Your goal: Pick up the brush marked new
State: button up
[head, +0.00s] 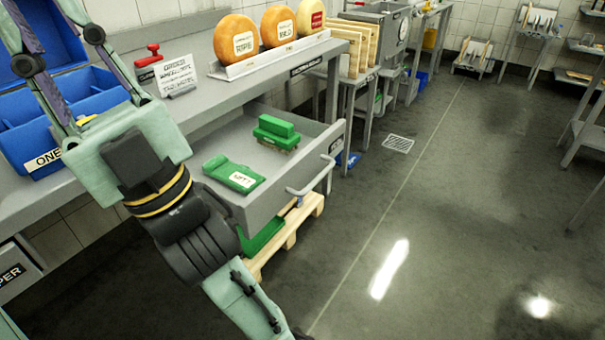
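A green brush (232,174) with a white label lies in the front left of the open drawer (315,151); its lettering is too small to read surely. A second green brush (276,131) stands further back in the drawer, with brownish bristles beneath; I see no readable label on it. My gripper (44,18) is at the upper left, over the blue bin and away from both brushes. Its two fingers are spread apart, with nothing seen between them; their tips run to or past the top edge.
A blue bin (18,143) marked ONE stands left on the counter. A written sign (178,78) and a red-handled object (148,57) stand behind the drawer. Labelled cheese wheels (238,42) line the rack. The drawer handle (312,180) juts out.

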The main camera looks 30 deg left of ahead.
aim_at(274, 131)
jog(key=u, duration=3.05)
jog(key=z, duration=2.1)
jog(key=l+u, duration=0.35)
jog(key=k+l+u, duration=0.15)
jog(key=l+u, duration=0.15)
jog(key=l, duration=0.2)
